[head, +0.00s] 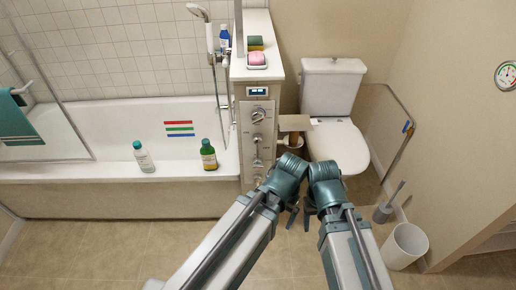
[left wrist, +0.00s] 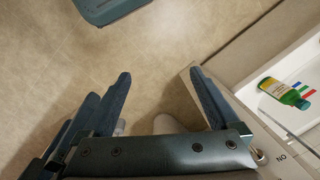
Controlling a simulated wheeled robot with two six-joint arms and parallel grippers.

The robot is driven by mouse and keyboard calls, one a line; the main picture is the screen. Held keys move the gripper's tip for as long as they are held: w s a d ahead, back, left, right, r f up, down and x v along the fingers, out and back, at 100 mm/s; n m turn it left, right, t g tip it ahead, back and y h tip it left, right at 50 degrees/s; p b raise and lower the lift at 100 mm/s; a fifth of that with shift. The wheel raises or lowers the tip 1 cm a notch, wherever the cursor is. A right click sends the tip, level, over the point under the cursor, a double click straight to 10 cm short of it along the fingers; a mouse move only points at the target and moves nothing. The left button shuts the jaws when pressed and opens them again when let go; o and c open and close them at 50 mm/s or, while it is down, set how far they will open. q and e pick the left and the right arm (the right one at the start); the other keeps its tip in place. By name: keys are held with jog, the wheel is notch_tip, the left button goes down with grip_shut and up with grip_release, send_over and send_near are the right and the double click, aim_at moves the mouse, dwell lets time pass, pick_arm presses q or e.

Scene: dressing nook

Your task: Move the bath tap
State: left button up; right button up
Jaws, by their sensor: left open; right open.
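A white control panel (head: 258,148) on the end of the half wall beside the bath carries a round dial (head: 258,115) and several small metal handles (head: 258,139) below it. Their labels are too small to tell which one is the bath tap. The lowest part of the panel is partly behind my left arm. My left gripper (left wrist: 161,73) is open and empty over bare floor, with the panel's edge to its right in the left wrist view. My right gripper (head: 308,219) is open, right of and below the panel, close beside the left one, touching nothing that I can see.
The bathtub (head: 95,172) has a white bottle (head: 144,157) and a green bottle (head: 208,155) on its rim. A toilet (head: 338,145), a toilet brush (head: 383,212) and a bin (head: 404,246) stand right. A roll holder (head: 295,124) juts beside the panel. Floor at left is clear.

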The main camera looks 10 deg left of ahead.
pick_arm(q)
jog(key=shift+w+a+f+b, duration=0.1)
jog(key=shift+w+f+b, duration=0.05)
jog(key=shift+f+b, duration=0.15)
jog(key=c, duration=0.4)
jog(key=w+a+f+m+b, duration=0.1)
jog(key=b, duration=0.1)
jog(key=w+a+f+m+t+y+b, duration=0.1)
jog(key=w+f+b, duration=0.1)
jog(key=w+a+f+m+t+y+b, duration=0.1)
jog(key=f+b, duration=0.1)
jog(key=shift+w+a, duration=0.15)
jog(key=shift+a, duration=0.2)
jog(key=c, duration=0.4)
jog(key=shift+o, duration=0.2)
jog(key=w+a+f+m+t+y+b, duration=0.1)
jog(key=w+a+m+t+y+b, duration=0.1)
jog(key=w+m+t+b, duration=0.5)
jog(key=w+a+f+m+t+y+b, duration=0.2)
jog(key=w+m+t+b, duration=0.5)
jog(key=m+b, duration=1)
jog(key=w+y, duration=0.1)
jog(key=w, duration=0.1)
jog(key=shift+w+f, duration=0.25)
jog(key=shift+w, duration=0.05)
